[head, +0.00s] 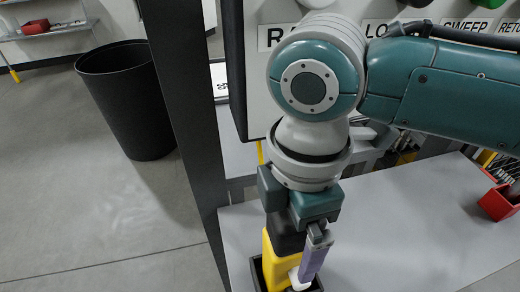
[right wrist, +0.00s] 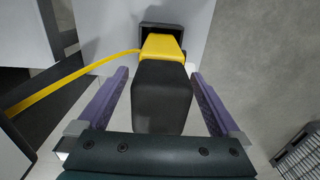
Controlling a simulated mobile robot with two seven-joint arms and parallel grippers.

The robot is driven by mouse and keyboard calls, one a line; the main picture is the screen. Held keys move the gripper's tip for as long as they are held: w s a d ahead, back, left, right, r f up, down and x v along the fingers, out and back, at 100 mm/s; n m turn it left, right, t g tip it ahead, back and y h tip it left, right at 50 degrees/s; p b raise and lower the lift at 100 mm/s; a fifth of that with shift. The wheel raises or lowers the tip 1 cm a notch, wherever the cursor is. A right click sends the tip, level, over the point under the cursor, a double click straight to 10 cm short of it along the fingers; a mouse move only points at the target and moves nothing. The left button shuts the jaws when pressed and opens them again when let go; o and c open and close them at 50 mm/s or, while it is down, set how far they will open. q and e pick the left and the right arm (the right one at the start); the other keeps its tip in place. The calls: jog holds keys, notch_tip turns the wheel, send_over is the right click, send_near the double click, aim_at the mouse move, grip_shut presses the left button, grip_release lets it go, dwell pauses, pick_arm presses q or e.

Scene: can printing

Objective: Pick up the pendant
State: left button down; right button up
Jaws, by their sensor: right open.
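The pendant (head: 271,264) is yellow with a black upper part and stands upright in a black holder (head: 257,275) at the bottom of the head view. In the right wrist view the pendant (right wrist: 161,95) shows its black end towards me and its yellow part further off, by the holder (right wrist: 150,26). My right gripper (right wrist: 160,76) is open, with one purple finger on each side of the pendant and narrow gaps beside the black part. In the head view the right gripper (head: 292,270) hides part of the pendant. My left gripper is out of view.
A yellow cable (right wrist: 70,88) runs left from the pendant. A white table (head: 400,225) lies to the right, with a red tray (head: 497,204) on it. A labelled panel (head: 262,80) and dark post (head: 190,120) stand behind. A black bin (head: 130,100) stands on the floor.

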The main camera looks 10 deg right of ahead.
grip_shut()
dwell(0.8)
